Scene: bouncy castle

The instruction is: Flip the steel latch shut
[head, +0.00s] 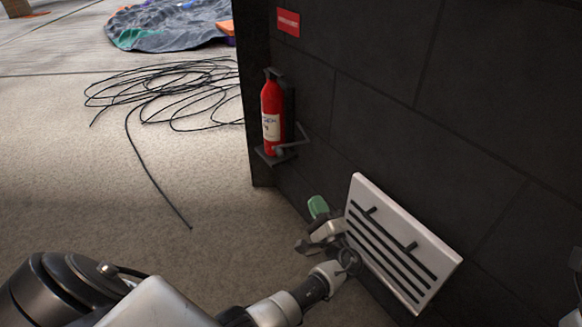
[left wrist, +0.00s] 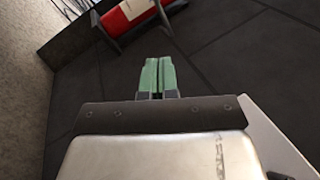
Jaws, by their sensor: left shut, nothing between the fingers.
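The steel latch (head: 293,144) is a thin grey bent bar at the lower right of the red fire extinguisher (head: 271,113). It sticks out from the dark wall bracket, its outer end angled away to the right. My left gripper (head: 318,207), with green fingertips, is below and slightly right of the latch, apart from it. In the left wrist view its green fingers (left wrist: 158,76) are pressed together with nothing between them. The red extinguisher (left wrist: 128,14) shows at the top of that view, with grey bracket parts beside it. My right gripper does not show.
A white slotted vent panel (head: 400,245) juts from the dark block wall (head: 480,100) close to my left wrist. A red sign (head: 288,22) hangs above the extinguisher. A tangled black cable (head: 165,95) lies on the carpet at left, with open floor in front.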

